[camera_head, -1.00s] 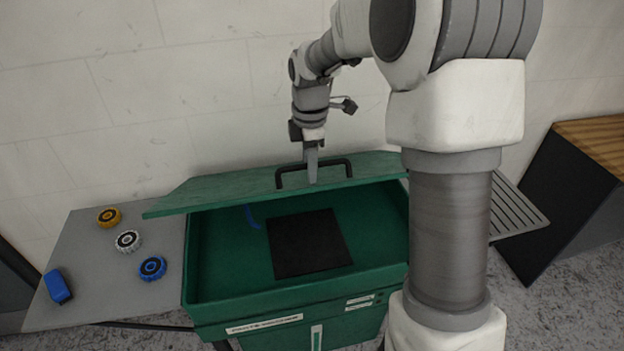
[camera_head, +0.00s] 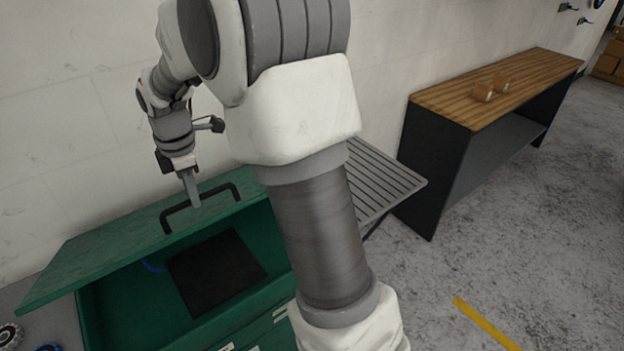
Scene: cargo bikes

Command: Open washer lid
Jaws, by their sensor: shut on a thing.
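The green parts washer (camera_head: 262,304) stands at the lower left in the head view. Its green lid (camera_head: 90,262) is raised and tilted, hinged at the back, and the basin under it shows. A black handle (camera_head: 236,188) is fixed along the lid's front edge. My gripper (camera_head: 194,203) points down at the middle of this handle and is shut on it. The fingers hide part of the handle bar. Inside the basin lie a dark square mat (camera_head: 215,271) and a blue item (camera_head: 150,266), partly hidden under the lid.
A slatted grey side shelf (camera_head: 378,182) sits right of the washer, partly behind my arm. Floor on the right is free, with a yellow line (camera_head: 484,322). Geared parts (camera_head: 8,336) lie at lower left.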

